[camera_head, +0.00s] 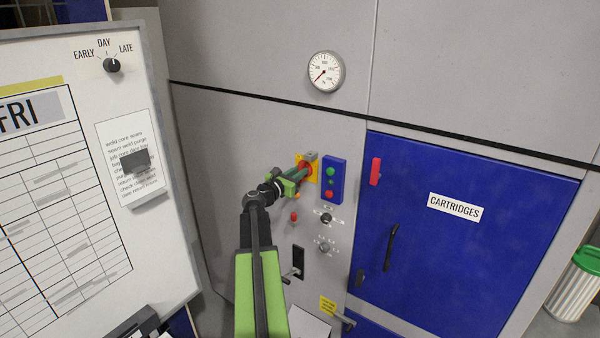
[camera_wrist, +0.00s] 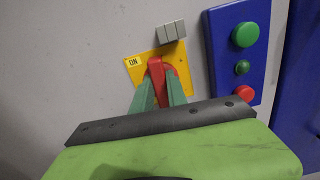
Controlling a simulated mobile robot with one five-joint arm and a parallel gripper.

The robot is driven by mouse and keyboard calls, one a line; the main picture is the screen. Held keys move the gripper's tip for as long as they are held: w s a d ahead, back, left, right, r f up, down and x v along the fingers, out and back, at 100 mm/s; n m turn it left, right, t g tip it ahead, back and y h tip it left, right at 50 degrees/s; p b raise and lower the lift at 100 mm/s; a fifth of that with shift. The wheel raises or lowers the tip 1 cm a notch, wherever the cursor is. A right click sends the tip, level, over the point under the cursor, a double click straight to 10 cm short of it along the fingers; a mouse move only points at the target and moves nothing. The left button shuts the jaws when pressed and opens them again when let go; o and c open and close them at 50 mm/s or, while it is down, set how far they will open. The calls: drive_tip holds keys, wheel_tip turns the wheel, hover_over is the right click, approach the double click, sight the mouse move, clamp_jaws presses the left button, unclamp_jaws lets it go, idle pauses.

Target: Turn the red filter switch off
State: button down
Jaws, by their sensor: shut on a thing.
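The red filter switch (camera_wrist: 157,78) sits on a yellow plate (camera_wrist: 184,74) on the grey panel. An "ON" label (camera_wrist: 134,62) shows at the plate's upper left. The red handle stands nearly upright in the wrist view, leaning slightly left at its top. My gripper (camera_wrist: 158,84) is shut on the red handle, with a green finger on each side of it. In the head view my gripper (camera_head: 297,177) reaches the yellow plate (camera_head: 313,160), and the fingers hide most of the switch.
A grey block (camera_wrist: 171,31) sticks out just above the plate. A blue box with green and red buttons (camera_head: 333,180) is close on the right. Black knobs (camera_head: 326,218) and a small red knob (camera_head: 294,216) are below. A blue cartridges door (camera_head: 440,260) lies further right.

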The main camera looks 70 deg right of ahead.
drive_tip(key=shift+s+a+f+m+b, duration=0.1)
drive_tip(key=shift+s+f+m+b, duration=0.05)
drive_tip(key=shift+m, duration=2.75)
drive_tip(key=shift+s+a+f+m+b, duration=0.1)
drive_tip(key=shift+s+f+m+b, duration=0.1)
drive_tip(key=shift+m, duration=2.7)
drive_tip(key=shift+s+a+f+m+b, duration=0.1)
drive_tip(key=shift+s+f+m, duration=0.05)
drive_tip(key=shift+m, duration=2.75)
drive_tip(key=c, duration=1.3)
unclamp_jaws()
drive_tip(key=shift+d, duration=0.1)
